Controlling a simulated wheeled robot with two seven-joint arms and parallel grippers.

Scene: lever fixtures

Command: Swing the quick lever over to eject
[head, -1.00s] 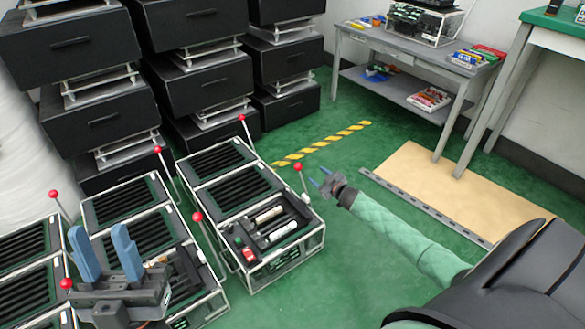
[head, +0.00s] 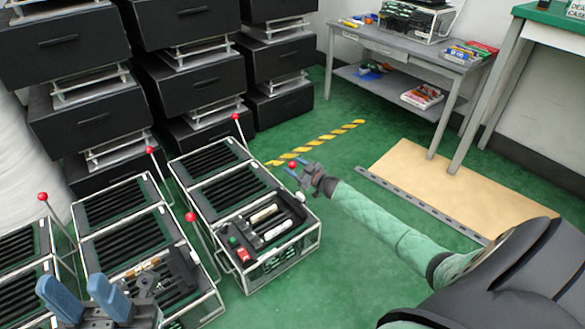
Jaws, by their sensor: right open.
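The lever fixture (head: 262,232) on the right is a framed box with slatted panels, light cylinders and small red and green buttons. Red-knobbed levers rise beside it. One red knob (head: 292,165) shows at the fingertips of my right gripper (head: 295,170), which is open; I cannot tell whether they touch. Other red knobs stand at its back (head: 235,116) and left side (head: 190,216). I see no readable label marking the quick lever or eject. My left gripper (head: 84,290) is open, its blue fingers apart and empty, low at the left in front of another fixture (head: 130,232).
Black drawer units (head: 180,60) stand behind the fixtures. A grey table (head: 410,55) with small items is at the back right.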

